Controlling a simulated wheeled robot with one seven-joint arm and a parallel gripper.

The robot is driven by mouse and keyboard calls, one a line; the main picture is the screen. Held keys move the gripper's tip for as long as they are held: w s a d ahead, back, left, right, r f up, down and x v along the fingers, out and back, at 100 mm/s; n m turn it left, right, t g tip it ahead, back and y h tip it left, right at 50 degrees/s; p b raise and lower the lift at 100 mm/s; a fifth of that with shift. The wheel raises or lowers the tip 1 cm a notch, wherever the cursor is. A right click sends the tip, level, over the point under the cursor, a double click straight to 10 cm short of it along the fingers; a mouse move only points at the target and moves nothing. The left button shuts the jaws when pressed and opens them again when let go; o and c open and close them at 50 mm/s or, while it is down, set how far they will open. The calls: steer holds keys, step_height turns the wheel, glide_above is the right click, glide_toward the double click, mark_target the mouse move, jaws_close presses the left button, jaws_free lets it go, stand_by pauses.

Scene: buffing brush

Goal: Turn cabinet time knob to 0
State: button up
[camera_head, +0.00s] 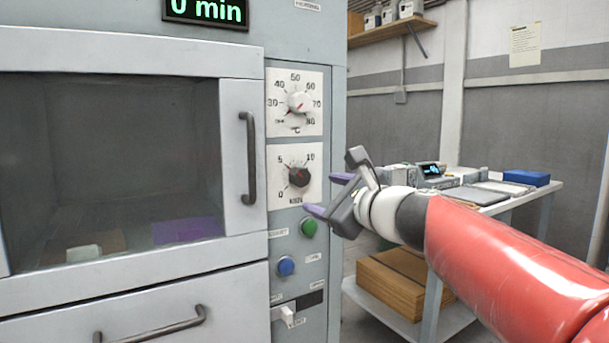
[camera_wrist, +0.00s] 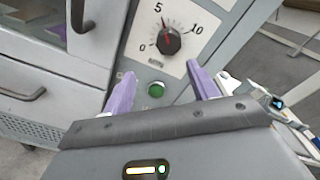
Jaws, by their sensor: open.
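The time knob (camera_head: 299,176) is a black dial on a white plate marked 0, 5 and 10 on the cabinet's control panel. Its red pointer is near 5. The knob also shows in the wrist view (camera_wrist: 168,41), ahead of the fingertips. My gripper (camera_head: 329,195) is open and empty, to the right of the knob and slightly below it, apart from it. In the wrist view its two purple fingers (camera_wrist: 160,72) are spread wide with nothing between them. The display (camera_head: 207,10) above the door reads "0 min".
A green button (camera_head: 309,227), a blue button (camera_head: 286,266) and a white switch (camera_head: 287,314) are below. The door handle (camera_head: 248,158) projects at left. A table (camera_head: 545,187) stands at right.

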mark_target(303, 178)
steer(key=shift+m+t, duration=0.4)
steer(key=shift+m, duration=0.3)
steer(key=x, duration=0.3)
steer(key=r+x, duration=0.1)
steer(key=x, duration=0.2)
steer(key=p+x, duration=0.1)
steer(key=x, duration=0.2)
steer(key=shift+w+d+r, duration=0.1)
steer(key=shift+d+r, duration=0.15)
steer(key=c, duration=1)
steer(key=shift+f, duration=0.1)
